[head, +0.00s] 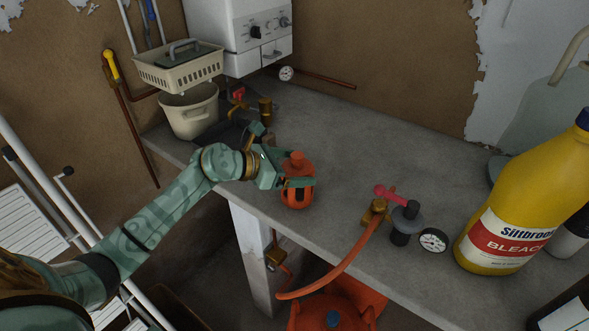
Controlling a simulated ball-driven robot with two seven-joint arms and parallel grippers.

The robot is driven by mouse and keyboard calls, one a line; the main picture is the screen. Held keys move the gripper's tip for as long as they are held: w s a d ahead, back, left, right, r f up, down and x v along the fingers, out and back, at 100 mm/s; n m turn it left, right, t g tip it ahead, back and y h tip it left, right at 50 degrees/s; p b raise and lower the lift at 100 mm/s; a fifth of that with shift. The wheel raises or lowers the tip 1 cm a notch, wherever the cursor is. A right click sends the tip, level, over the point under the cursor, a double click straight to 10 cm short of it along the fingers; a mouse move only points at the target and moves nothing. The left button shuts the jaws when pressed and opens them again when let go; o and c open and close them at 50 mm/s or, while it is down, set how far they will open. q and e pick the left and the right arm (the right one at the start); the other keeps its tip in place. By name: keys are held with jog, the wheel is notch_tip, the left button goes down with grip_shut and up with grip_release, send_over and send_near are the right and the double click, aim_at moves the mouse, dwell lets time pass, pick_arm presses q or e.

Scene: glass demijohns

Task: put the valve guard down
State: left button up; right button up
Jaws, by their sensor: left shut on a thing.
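The valve guard (297,197) is an orange, rounded cap with dark slots and a knob on top. It is upright near the front edge of the grey bench (345,130). My left gripper (297,182) comes in from the left and is shut on the valve guard, with its fingers around the upper part. I cannot tell whether the guard's base touches the bench top. My right gripper is not in view.
A brass valve with a red handle and orange hose (375,212), a gauge (433,240) and a yellow bleach bottle (515,215) stand to the right. A beige bucket (190,112) is behind left. The bench middle is clear. An orange cylinder (338,308) is below.

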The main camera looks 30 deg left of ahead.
pick_arm(q)
jog(key=shift+f, duration=0.2)
jog(key=o, duration=0.9)
jog(key=shift+r, duration=0.1)
jog(key=shift+s+a+r, duration=0.15)
jog(key=shift+s, duration=0.05)
jog(key=v, duration=1.1)
jog(key=shift+s+a+r+p, duration=0.1)
jog(key=shift+s+r+p, duration=0.1)
jog(key=shift+p, duration=0.15)
